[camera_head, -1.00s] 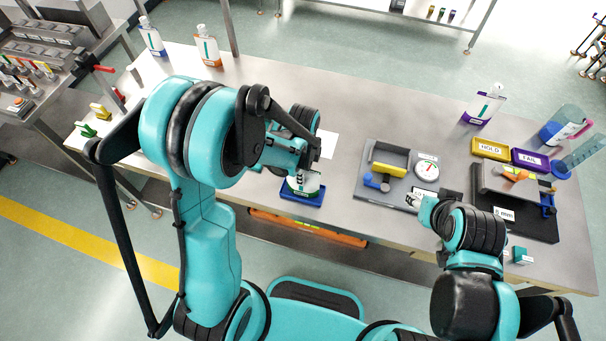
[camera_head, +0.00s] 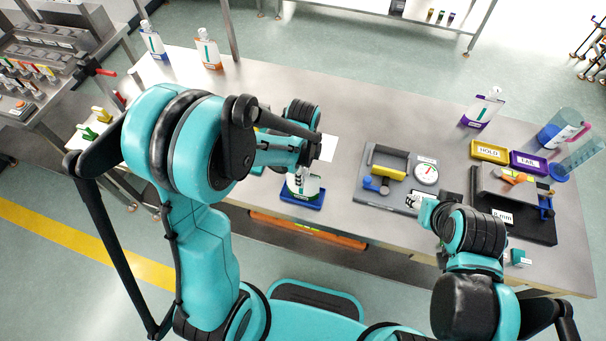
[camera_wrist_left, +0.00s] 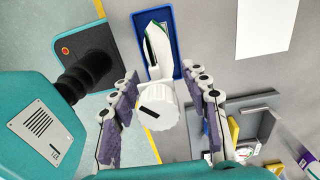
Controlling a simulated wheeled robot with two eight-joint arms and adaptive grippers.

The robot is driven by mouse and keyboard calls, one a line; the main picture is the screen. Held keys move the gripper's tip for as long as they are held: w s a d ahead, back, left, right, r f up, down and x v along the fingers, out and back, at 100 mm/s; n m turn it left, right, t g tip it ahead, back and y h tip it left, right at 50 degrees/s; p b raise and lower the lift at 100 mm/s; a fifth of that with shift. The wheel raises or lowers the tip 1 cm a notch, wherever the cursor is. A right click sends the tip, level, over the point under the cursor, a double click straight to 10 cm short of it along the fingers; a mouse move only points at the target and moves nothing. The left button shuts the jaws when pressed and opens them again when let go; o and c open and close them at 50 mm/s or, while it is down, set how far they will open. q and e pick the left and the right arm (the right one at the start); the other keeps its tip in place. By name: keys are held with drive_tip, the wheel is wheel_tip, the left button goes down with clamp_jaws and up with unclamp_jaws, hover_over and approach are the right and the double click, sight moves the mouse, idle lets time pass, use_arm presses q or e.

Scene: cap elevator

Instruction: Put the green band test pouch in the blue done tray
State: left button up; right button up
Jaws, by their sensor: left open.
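The green band test pouch (camera_head: 304,190) stands in the blue done tray (camera_head: 288,196) at the table's front edge. In the left wrist view the pouch (camera_wrist_left: 156,45) is seen from above, inside the rim of the blue tray (camera_wrist_left: 176,42), with its white cap (camera_wrist_left: 160,106) toward the camera. My left gripper (camera_head: 302,176) is over the pouch. In the left wrist view its two fingers (camera_wrist_left: 164,118) are spread on either side of the cap, with gaps showing. My right gripper (camera_head: 413,202) is by the front of the grey fixture; its fingers are too small to judge.
A white sheet (camera_head: 328,146) lies behind the tray. Right of it are a grey fixture with a dial (camera_head: 427,172), a yellow HOLD tray (camera_head: 489,151) and a purple FAIL tray (camera_head: 529,160). Other pouches stand at the back left (camera_head: 208,52) and back right (camera_head: 484,108).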

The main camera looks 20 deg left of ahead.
use_arm(q)
wheel_tip(320, 180, up, 9)
drive_tip(key=shift+r+p, duration=0.1)
drive_tip(key=shift+p, duration=0.9)
drive_tip(key=s+a+r+n+t, duration=0.4)
drive_tip(key=s+r+n+t, duration=0.3)
drive_tip(key=n, duration=1.1)
drive_tip(key=s+r, duration=0.2)
drive_tip(key=s, duration=0.1)
drive_tip(key=shift+s+a+r, duration=0.15)
drive_tip(key=shift+a+r, duration=0.05)
drive_tip(key=shift+a, duration=0.15)
wheel_tip(320, 180, down, 10)
drive_tip(key=b, duration=0.9)
drive_tip(key=shift+b, duration=0.4)
